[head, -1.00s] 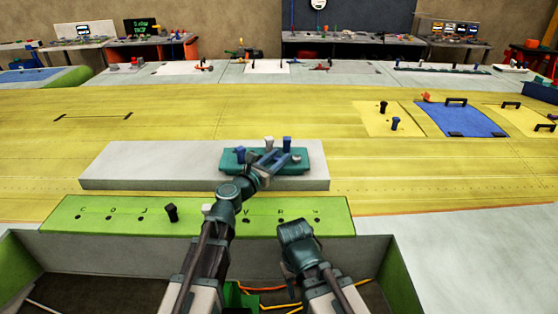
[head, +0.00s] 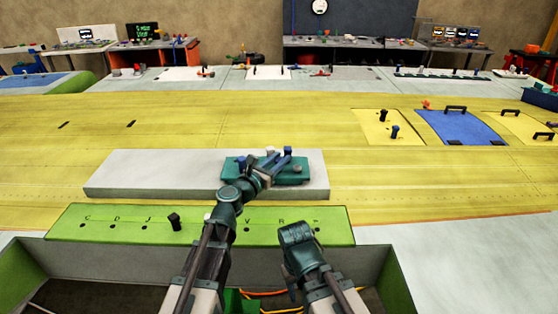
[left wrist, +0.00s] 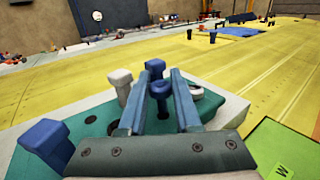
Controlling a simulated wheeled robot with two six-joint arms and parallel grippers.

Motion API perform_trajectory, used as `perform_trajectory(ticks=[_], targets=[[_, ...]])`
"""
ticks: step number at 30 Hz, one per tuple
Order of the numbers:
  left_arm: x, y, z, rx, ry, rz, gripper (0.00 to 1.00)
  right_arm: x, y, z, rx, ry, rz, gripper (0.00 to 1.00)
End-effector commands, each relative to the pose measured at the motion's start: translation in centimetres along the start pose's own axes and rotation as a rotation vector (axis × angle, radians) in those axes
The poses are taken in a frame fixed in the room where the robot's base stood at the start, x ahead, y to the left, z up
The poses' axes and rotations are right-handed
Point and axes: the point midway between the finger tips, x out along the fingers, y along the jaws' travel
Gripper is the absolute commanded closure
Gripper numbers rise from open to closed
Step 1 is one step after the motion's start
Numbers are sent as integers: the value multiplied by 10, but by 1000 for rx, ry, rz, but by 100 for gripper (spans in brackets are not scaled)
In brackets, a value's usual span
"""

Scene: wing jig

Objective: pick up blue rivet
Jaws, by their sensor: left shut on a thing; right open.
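A teal block (head: 300,176) sits on the right end of a pale grey slab (head: 140,175). A blue rivet (head: 240,164) stands at the block's left, a white-topped rivet (head: 270,151) at its back, and another blue rivet top (head: 288,151) shows at the right. My left gripper (head: 274,163) is low over the block. My right gripper (head: 296,232) is open and empty above the green tray's front, fingertips poorly seen.
A green strip (head: 100,228) with lettered holes and a black peg (head: 174,221) lies in front of the slab. The yellow wing skin (head: 200,120) spreads behind. A blue panel (head: 460,126) and dark pegs lie at the right. A bin is below my arms.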

Motion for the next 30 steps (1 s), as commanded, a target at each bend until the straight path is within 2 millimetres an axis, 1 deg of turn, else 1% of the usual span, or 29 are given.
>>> perform_trajectory(ticks=[1,9,12,16,30], targets=[[0,0,15,0,0,0,100,-15,2,1,0,0,0,50],[0,0,57,0,0,0,100,-57,6,3,-1,0,0,50],[0,0,68,0,0,0,100,-67,6,4,-2,0,0,50],[0,0,73,0,0,0,100,-73,7,4,-2,0,0,50],[0,0,72,0,0,0,100,-72,7,4,-2,0,0,50]])
